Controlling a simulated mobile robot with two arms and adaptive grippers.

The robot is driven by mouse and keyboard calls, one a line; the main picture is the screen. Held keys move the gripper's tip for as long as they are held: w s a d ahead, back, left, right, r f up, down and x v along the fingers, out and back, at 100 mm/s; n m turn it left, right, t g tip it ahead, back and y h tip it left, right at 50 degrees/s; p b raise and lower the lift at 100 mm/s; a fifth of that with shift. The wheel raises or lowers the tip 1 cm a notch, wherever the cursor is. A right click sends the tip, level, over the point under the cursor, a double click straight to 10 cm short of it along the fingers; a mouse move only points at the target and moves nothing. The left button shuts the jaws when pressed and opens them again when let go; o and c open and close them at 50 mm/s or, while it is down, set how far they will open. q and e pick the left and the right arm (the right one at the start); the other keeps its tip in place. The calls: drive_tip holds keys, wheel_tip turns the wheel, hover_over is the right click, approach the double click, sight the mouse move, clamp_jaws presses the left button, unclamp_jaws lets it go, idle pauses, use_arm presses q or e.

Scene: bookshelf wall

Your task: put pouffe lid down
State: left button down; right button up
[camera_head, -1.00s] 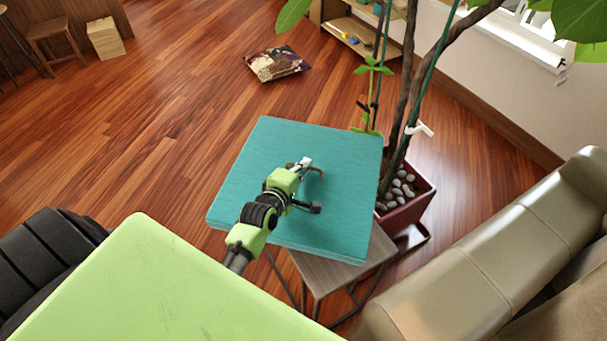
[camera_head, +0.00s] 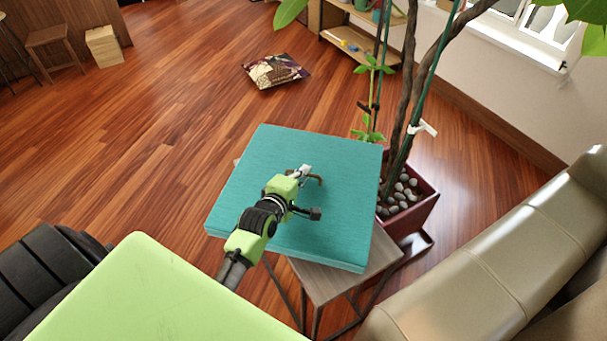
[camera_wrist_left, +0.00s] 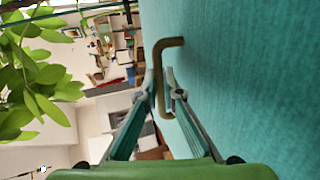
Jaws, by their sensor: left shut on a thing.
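The pouffe lid (camera_head: 265,158) is a square teal padded slab with a bent brass-coloured handle (camera_head: 317,179) on its top. My left gripper (camera_head: 309,190) is over the middle of the lid and shut on the handle. In the left wrist view the handle (camera_wrist_left: 157,75) runs between the gripper's fingertips (camera_wrist_left: 163,90), and the teal lid surface (camera_wrist_left: 255,75) fills the right side. The lid is over a small wooden-topped side table (camera_head: 335,277) with thin dark legs; I cannot tell whether they touch. My right gripper is not in view.
A dark red planter (camera_head: 412,208) with pebbles and a tall plant stands close to the lid's right side. A beige sofa (camera_head: 480,265) is at the lower right. A patterned cushion (camera_head: 275,70) lies on the open wooden floor. A wooden stool (camera_head: 52,48) is far left.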

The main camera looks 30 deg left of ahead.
use_arm(q)
drive_tip(key=shift+w+r, duration=0.1)
drive_tip(key=shift+r, duration=0.05)
drive_tip(key=c, duration=2.2)
unclamp_jaws()
drive_tip(key=shift+s, duration=0.2)
drive_tip(key=shift+f, duration=0.2)
drive_tip(key=shift+r, duration=0.1)
drive_tip(key=v, duration=1.2)
drive_tip(key=shift+d, duration=0.1)
drive_tip(key=shift+w, duration=0.1)
